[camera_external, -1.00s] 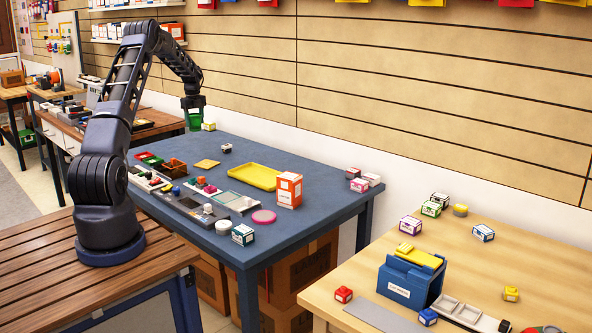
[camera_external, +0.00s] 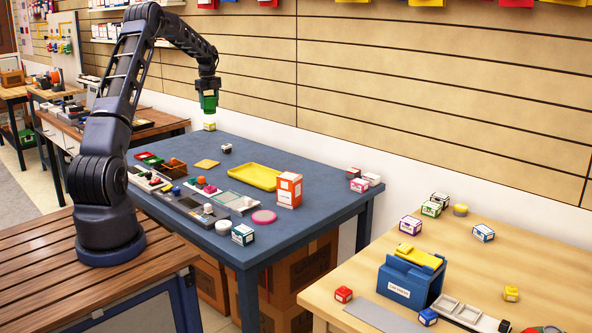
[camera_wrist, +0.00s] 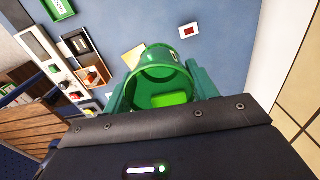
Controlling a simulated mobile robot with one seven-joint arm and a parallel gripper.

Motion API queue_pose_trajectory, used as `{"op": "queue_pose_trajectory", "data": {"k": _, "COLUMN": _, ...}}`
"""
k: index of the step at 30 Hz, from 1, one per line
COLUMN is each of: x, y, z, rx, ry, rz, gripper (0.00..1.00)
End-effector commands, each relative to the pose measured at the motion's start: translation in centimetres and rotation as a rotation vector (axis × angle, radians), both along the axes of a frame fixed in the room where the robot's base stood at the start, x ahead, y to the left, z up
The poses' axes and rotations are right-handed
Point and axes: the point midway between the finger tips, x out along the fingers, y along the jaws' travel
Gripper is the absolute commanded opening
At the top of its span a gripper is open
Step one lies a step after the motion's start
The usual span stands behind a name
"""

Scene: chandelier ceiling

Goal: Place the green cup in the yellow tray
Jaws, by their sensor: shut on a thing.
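The green cup (camera_external: 208,102) hangs in my gripper (camera_external: 208,92) above the far left part of the blue table. In the wrist view the cup (camera_wrist: 160,72) sits between the two green fingertips (camera_wrist: 160,90), and I look into its open mouth. My gripper is shut on it. The yellow tray (camera_external: 253,177) lies flat on the blue table, to the right of and below the cup in the external view. The tray looks empty. I cannot make out the tray in the wrist view.
An orange-and-white box (camera_external: 288,190) stands right beside the tray. Small bins and parts trays line the table's left front side. A flat yellow square (camera_external: 207,163) and a small dark-and-white box (camera_external: 227,148) lie left of the tray. A pink disc (camera_external: 264,217) lies in front.

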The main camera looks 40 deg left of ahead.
Motion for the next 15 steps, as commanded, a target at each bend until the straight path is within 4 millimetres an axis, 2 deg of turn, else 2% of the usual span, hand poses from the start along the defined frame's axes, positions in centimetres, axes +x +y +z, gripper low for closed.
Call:
{"op": "queue_pose_trajectory", "data": {"k": 1, "x": 0.5, "y": -2.5, "z": 0.2, "rx": 0.0, "ry": 0.0, "rz": -0.005, "gripper": 0.35}}
{"op": "queue_pose_trajectory", "data": {"k": 8, "x": 1.5, "y": -12.6, "z": 0.5, "rx": -0.001, "ry": -0.001, "rz": 0.002, "gripper": 0.35}}
{"op": "queue_pose_trajectory", "data": {"k": 15, "x": 0.7, "y": -23.1, "z": 0.6, "rx": 0.0, "ry": -0.001, "rz": 0.01, "gripper": 0.35}}
